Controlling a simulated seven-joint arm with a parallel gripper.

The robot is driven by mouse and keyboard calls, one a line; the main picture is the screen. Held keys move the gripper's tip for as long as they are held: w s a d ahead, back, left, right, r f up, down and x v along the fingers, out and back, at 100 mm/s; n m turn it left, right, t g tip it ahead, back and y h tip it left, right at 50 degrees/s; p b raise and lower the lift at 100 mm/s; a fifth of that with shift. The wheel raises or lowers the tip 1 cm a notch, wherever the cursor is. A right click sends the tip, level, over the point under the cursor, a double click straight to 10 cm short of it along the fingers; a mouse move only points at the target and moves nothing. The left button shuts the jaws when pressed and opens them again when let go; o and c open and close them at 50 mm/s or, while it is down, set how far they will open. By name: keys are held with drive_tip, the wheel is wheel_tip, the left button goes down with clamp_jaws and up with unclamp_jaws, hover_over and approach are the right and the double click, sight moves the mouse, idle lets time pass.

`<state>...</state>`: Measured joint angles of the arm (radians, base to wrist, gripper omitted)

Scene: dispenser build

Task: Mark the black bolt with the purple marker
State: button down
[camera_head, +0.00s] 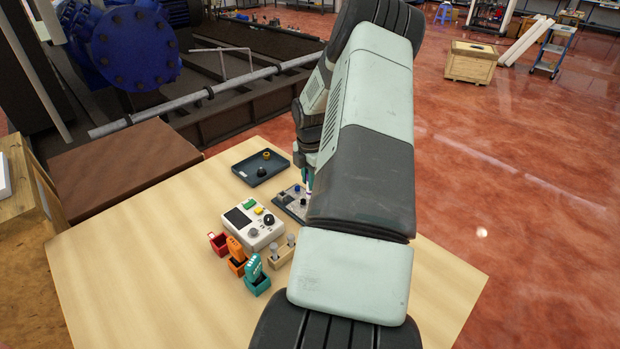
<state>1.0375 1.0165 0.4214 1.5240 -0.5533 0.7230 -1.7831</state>
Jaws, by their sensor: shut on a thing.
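My gripper (308,177) points down over the dark grey plate (287,203), and my arm hides most of it. It is shut on what looks like the purple marker (309,190), of which only a small purple bit shows at the fingertips. The plate carries small fittings, one of them blue (297,188); its right side is hidden. A small black piece (262,172), possibly the black bolt, lies in the dark tray (243,173). I cannot tell whether another black bolt is on the plate, or whether the marker touches anything.
A white device (254,231) stands left of the plate. In front are a red bin (217,243), an orange holder (236,254), a teal holder (256,276) and a wooden block (281,254). The table's left side is clear.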

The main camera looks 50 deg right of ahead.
drive_tip(key=shift+f, duration=0.7)
idle(0.4)
drive_tip(key=shift+r, duration=0.15)
drive_tip(key=shift+r, duration=2.85)
drive_tip(key=shift+w+a+r, duration=0.25)
drive_tip(key=shift+a, duration=0.05)
drive_tip(key=w+a+r+m, duration=0.35)
drive_tip(key=a+r, duration=0.25)
drive_tip(key=a, duration=0.3)
drive_tip(key=w+a+r+m, duration=0.2)
drive_tip(key=a+r+m, duration=0.3)
drive_tip(key=a, duration=0.5)
drive_tip(key=s+a+r+m, duration=0.2)
drive_tip(key=a+r+m, duration=0.2)
drive_tip(key=a, duration=0.5)
drive_tip(key=s+a+r+m, duration=0.2)
drive_tip(key=a+r, duration=0.4)
drive_tip(key=a, duration=0.3)
drive_tip(key=shift+s+a+m, duration=0.25)
drive_tip(key=shift+s+m, duration=0.05)
drive_tip(key=shift+m, duration=0.55)
